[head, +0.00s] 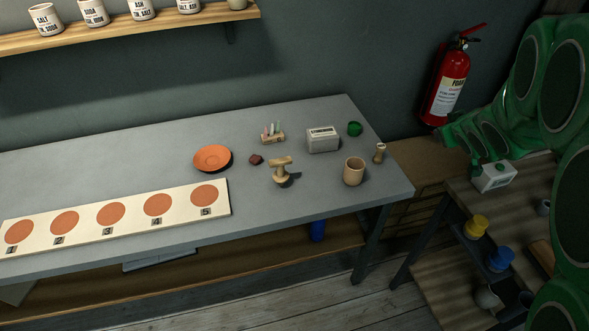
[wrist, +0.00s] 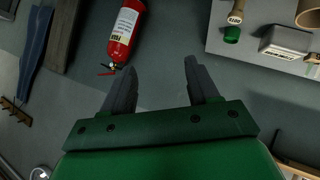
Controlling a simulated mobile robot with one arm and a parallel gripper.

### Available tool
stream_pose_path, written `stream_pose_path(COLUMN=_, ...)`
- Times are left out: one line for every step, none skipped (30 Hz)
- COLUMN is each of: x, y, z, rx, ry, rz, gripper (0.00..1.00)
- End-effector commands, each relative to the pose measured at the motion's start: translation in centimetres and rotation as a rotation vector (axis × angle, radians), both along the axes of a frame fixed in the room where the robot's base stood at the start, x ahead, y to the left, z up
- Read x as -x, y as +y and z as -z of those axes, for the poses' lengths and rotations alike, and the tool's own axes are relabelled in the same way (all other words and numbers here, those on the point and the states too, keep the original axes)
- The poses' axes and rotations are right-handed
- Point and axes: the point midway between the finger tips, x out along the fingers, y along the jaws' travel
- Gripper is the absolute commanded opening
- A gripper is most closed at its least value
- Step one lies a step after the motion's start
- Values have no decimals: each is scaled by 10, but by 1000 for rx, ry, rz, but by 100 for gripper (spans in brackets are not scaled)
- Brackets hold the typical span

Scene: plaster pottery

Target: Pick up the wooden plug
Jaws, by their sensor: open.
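Two wooden pieces stand on the grey workbench (head: 330,110), and I cannot tell for certain which is the plug. One is a pale T-handled wooden piece (head: 281,170) near the middle right of the bench. The other is a small upright wooden piece (head: 380,153) with a pale marked top near the right edge; it also shows at the top of the wrist view (wrist: 236,12). My gripper (wrist: 160,67) is open and empty, off the bench's right end near the fire extinguisher. Its fingers are not clear in the head view.
A tan cup (head: 353,171), a labelled box (head: 322,139) and a green item (head: 354,129) stand around the small wooden piece. An orange dish (head: 212,158) and a numbered board (head: 133,215) lie left. A red extinguisher (head: 447,88) hangs on the wall.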

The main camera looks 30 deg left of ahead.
Motion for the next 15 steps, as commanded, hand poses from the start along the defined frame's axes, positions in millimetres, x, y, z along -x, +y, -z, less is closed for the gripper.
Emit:
stream_pose_path(x=-4, y=21, z=11, rx=-10, ry=-3, rz=-57, gripper=60)
stream_pose_path(x=-5, y=34, z=16, rx=-19, ry=-9, rz=-94, gripper=60)
stream_pose_path(x=-6, y=51, z=23, rx=-34, ry=-13, rz=-142, gripper=60)
stream_pose_path(x=-6, y=64, z=29, rx=-44, ry=-13, rz=-178, gripper=60)
stream_pose_path(x=-6, y=77, z=35, rx=-57, ry=-14, rz=-216, gripper=60)
stream_pose_path(x=-4, y=95, z=42, rx=-73, ry=-13, rz=-265, gripper=60)
stream_pose_path(x=-1, y=109, z=47, rx=-89, ry=-13, rz=-303, gripper=60)
stream_pose_path(x=1, y=122, z=53, rx=-104, ry=-10, rz=-340, gripper=60)
stream_pose_path(x=6, y=139, z=62, rx=-123, ry=-2, rz=-391, gripper=60)
stream_pose_path(x=11, y=152, z=69, rx=-140, ry=3, rz=-429, gripper=60)
stream_pose_path(x=16, y=164, z=75, rx=-156, ry=11, rz=-465, gripper=60)
stream_pose_path(x=24, y=182, z=83, rx=-181, ry=19, rz=-518, gripper=60)
stream_pose_path(x=31, y=194, z=89, rx=-197, ry=29, rz=-553, gripper=60)
stream_pose_path(x=38, y=206, z=96, rx=-218, ry=41, rz=-592, gripper=60)
stream_pose_path(x=49, y=221, z=105, rx=-245, ry=58, rz=-640, gripper=60)
